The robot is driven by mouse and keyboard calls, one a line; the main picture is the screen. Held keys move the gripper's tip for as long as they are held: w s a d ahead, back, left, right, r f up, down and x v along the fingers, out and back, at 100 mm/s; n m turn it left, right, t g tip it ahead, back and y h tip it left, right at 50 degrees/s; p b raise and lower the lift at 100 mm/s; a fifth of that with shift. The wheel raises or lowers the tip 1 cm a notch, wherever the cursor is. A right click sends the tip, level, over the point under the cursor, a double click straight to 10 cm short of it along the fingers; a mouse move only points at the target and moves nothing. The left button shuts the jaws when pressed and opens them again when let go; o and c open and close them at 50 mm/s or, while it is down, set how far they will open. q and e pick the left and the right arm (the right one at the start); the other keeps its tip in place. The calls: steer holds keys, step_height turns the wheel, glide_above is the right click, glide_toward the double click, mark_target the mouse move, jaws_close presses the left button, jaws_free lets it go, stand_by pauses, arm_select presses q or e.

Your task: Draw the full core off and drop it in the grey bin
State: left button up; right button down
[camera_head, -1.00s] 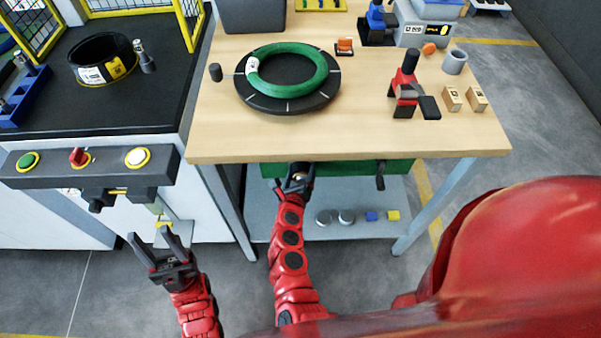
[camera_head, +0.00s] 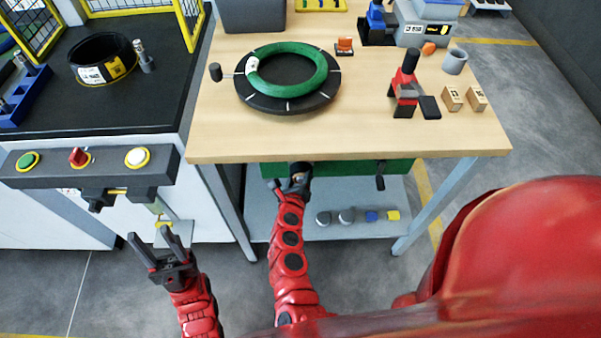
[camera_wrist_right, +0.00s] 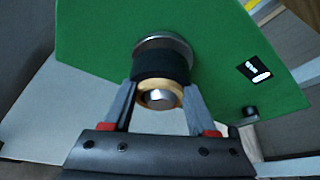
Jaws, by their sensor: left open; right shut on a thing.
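My right gripper (camera_head: 292,184) is under the front edge of the table, at the green unit (camera_head: 340,167). In the right wrist view its fingers (camera_wrist_right: 160,104) sit on both sides of a core with a tan rim (camera_wrist_right: 172,86), shut on it. Black material (camera_wrist_right: 162,66) is around the core, behind the rim. A round metal end (camera_wrist_right: 158,97) shows in the core's middle, and a metal disc is behind, against the green panel (camera_wrist_right: 100,40). My left gripper (camera_head: 158,252) is open and empty at lower left. A dark grey bin (camera_head: 252,16) stands at the table's back left.
The wooden table (camera_head: 390,140) carries a green coil (camera_head: 288,82) on a black turntable (camera_head: 285,104), a red-and-black clamp (camera_head: 406,88) and wooden blocks. A button panel (camera_head: 90,168) is at left, near my left gripper. A shelf (camera_head: 345,232) with small items lies below.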

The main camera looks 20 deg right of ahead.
steer(key=shift+s+a+b, duration=0.15)
steer(key=shift+s, duration=0.5)
steer(key=shift+s+a+b, duration=0.15)
steer(key=shift+s, duration=0.5)
steer(key=shift+s+a+b, duration=0.25)
steer(key=shift+s+b, duration=0.05)
steer(key=shift+s, duration=0.6)
steer(key=shift+s+a+b, duration=0.3)
steer(key=shift+s, duration=0.65)
steer(key=shift+s+a+b, duration=0.25)
steer(key=shift+s+b, duration=0.05)
steer(key=shift+s, duration=0.6)
steer(key=shift+r, duration=0.1)
